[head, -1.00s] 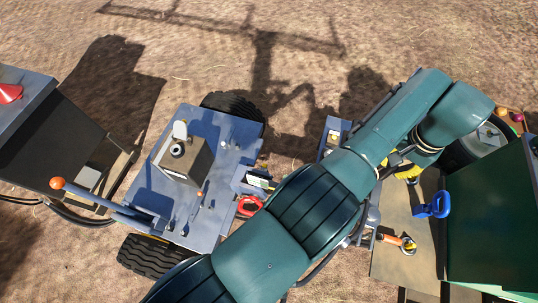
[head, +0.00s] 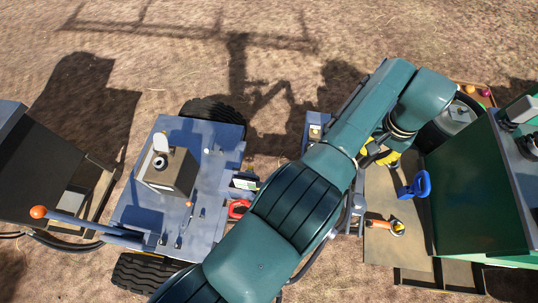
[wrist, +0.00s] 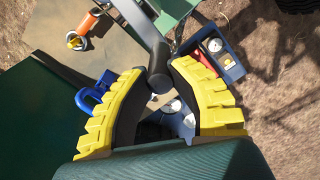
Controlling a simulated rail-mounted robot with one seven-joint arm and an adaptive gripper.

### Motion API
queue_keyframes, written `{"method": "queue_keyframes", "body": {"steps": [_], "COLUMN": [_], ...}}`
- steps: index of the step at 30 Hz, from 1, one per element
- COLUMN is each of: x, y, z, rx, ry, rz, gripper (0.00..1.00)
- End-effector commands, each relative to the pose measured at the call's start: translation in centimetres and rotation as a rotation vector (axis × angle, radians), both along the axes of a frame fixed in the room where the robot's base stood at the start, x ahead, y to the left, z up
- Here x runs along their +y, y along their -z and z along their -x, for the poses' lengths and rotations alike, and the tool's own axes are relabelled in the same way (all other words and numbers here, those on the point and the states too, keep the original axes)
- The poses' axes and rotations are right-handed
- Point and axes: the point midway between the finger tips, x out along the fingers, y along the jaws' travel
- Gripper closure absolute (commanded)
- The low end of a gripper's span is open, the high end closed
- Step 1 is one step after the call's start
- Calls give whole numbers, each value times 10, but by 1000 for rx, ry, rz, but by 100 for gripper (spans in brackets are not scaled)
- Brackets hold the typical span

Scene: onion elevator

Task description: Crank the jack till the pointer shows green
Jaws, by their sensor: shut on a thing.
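My gripper (wrist: 158,78) has yellow, ribbed fingers with dark inner pads. In the wrist view they close on the dark rounded end of a bar, which I take to be the crank handle (wrist: 145,28). In the head view my gripper (head: 380,153) shows only as a bit of yellow beside the green machine, partly behind my arm. The jack's body is not clear in either view. A blue box (wrist: 232,72) with a white round dial and a red part lies right of the fingers. I cannot make out a pointer or its colour.
A tan platform (head: 390,245) carries a blue handle (head: 415,185) and an orange-handled piece (head: 385,227), close to my gripper. A green machine wall (head: 475,190) stands on the right. A blue-grey wheeled deck (head: 215,165) with a box and an orange-knobbed lever (head: 40,212) is on the left.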

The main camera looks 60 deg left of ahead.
Motion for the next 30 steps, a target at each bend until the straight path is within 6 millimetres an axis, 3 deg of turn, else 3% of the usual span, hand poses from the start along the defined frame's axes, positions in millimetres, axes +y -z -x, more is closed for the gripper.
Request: {"method": "queue_keyframes", "body": {"steps": [23,24,29,30], "x": [11,11,10,10], "y": [4,4,2,1], "z": [8,8,7,7], "rx": [11,11,7,6], "ry": [-91,-90,-90,-89], "rz": [-3,-3,-2,-2], "gripper": [100,69,39,39]}}
